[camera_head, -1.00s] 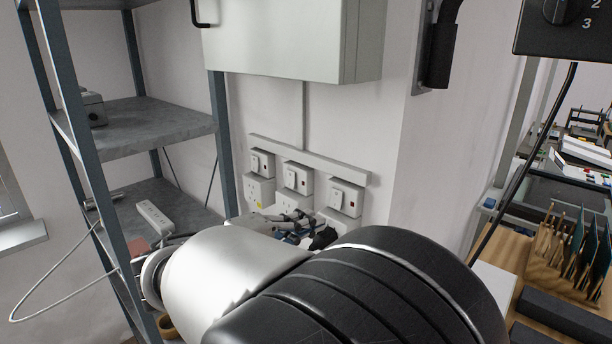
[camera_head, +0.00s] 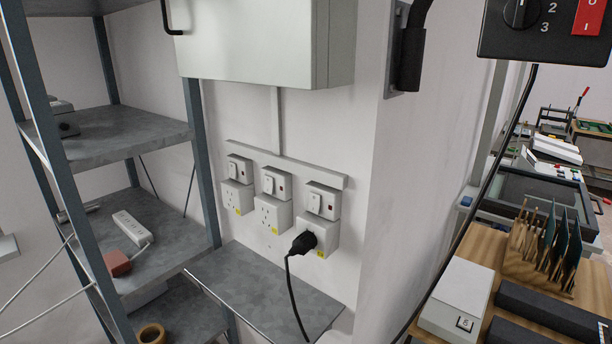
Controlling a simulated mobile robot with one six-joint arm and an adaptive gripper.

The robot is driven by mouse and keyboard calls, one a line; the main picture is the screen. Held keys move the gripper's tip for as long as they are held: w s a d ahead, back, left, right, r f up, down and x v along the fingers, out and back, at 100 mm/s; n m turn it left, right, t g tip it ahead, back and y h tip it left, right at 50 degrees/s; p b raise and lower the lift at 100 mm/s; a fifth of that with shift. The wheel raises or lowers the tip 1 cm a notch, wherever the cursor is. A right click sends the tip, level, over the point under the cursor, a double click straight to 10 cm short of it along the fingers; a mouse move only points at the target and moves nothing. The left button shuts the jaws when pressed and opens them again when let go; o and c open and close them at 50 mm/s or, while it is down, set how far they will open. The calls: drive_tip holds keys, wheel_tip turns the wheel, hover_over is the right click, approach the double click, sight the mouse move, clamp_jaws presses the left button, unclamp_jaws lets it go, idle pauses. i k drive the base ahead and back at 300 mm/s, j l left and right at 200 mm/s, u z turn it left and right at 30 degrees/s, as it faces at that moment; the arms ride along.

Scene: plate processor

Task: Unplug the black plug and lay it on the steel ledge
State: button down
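The black plug (camera_head: 303,243) sits in the rightmost wall socket (camera_head: 325,232). Its black cable (camera_head: 291,285) hangs from it and runs down past the ledge. The grey steel ledge (camera_head: 255,284) is below the sockets against the wall, and its visible top is bare. My gripper is not in view, so its state and its distance from the plug are hidden.
Two other sockets, left (camera_head: 238,197) and middle (camera_head: 273,213), are empty. A wooden bench (camera_head: 478,247) with racks is at right.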

sight(305, 242)
drive_tip(key=i+u, duration=0.15)
drive_tip(key=u, duration=0.2)
drive_tip(key=i+j+u, duration=0.1)
drive_tip(key=u, duration=0.25)
drive_tip(key=i+u, duration=0.2)
drive_tip(key=u, duration=0.15)
